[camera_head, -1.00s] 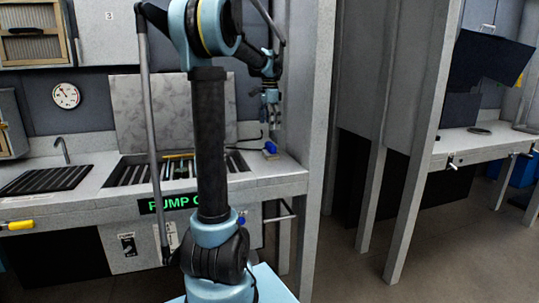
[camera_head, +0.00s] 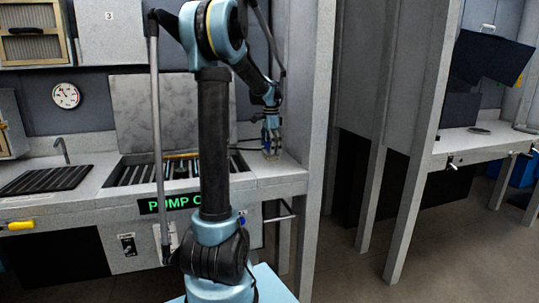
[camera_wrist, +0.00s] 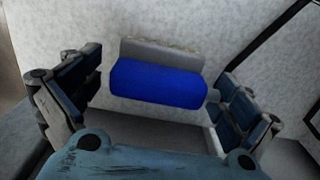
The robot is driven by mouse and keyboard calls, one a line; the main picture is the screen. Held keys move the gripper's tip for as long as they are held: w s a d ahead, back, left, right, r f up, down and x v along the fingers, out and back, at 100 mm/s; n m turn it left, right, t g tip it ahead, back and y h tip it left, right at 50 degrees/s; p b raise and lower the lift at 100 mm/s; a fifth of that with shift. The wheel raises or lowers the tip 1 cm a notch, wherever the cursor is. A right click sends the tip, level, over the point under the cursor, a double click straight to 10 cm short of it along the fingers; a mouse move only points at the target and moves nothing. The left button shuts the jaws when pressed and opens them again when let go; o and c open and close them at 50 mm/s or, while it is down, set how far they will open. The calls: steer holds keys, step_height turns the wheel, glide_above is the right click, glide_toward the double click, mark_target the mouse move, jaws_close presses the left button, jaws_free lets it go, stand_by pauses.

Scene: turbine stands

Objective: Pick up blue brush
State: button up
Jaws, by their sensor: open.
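The blue brush (camera_wrist: 158,84) lies on the light grey counter in the wrist view, with a grey strip along its far side. My gripper (camera_wrist: 155,105) is open, with one finger to the left of the brush and the other to its right. The right finger is close to the brush's right end; I cannot tell whether they touch. In the head view my gripper (camera_head: 271,150) is low over the right end of the counter (camera_head: 283,176), and the brush is mostly hidden behind it.
A slotted grating (camera_head: 150,175) is set in the counter to the left, with a raised grey panel (camera_head: 150,105) behind it. A tall grey post (camera_head: 318,120) stands just right of the counter's end. A sign (camera_head: 172,203) is on the counter's front.

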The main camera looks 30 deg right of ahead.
steer(key=c, duration=1.2)
steer(key=shift+c, duration=0.2)
steer(key=shift+r, duration=0.1)
step_height(320, 180, up, 10)
steer(key=shift+f, duration=0.1)
